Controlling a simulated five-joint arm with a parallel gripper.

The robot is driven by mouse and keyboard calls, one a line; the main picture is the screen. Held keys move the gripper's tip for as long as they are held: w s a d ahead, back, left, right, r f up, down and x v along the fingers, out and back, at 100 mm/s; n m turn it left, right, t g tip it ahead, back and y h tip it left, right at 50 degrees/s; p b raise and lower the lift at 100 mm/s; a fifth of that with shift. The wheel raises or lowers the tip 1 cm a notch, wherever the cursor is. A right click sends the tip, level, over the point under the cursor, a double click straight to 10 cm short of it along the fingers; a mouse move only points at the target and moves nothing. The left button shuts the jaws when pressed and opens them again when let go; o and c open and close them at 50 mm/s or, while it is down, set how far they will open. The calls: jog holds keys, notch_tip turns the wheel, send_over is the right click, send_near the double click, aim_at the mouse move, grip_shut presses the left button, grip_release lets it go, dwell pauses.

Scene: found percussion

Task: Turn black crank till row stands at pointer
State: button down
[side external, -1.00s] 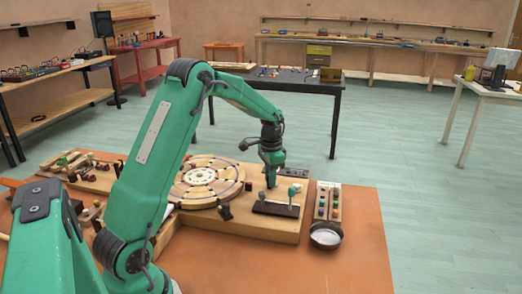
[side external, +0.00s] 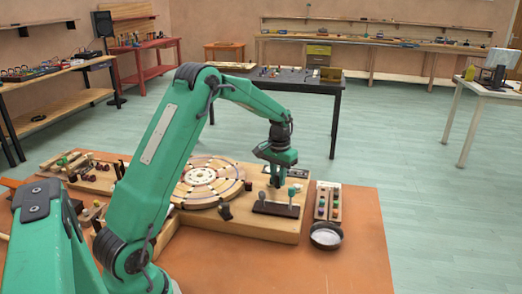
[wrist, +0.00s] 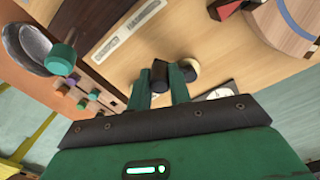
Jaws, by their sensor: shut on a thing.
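The black crank (wrist: 160,75) shows in the wrist view as a dark upright grip between my fingers, with a pale round knob beside it. My gripper (wrist: 159,88) is shut on the dark grip. In the side view my gripper (side external: 275,183) is low over the right part of the wooden board and hides most of the crank. The round wooden wheel (side external: 212,180) with rings of dark marks lies left of the gripper; its edge (wrist: 285,25) shows at the wrist view's upper right. I cannot clearly tell the pointer or which row stands at it.
Loose blocks lie at the left. The orange table's front right (side external: 350,270) is clear.

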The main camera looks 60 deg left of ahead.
jog(key=w+n, duration=0.1)
jog(key=n, duration=0.1)
jog(key=w+n, duration=0.1)
jog(key=n, duration=0.2)
jog(key=shift+w, duration=0.1)
jog(key=shift+n, duration=0.3)
jog(key=shift+a, duration=0.1)
jog(key=c, duration=1.3)
grip_release()
jog(key=shift+r, duration=0.1)
notch_tip(320, 180, up, 8)
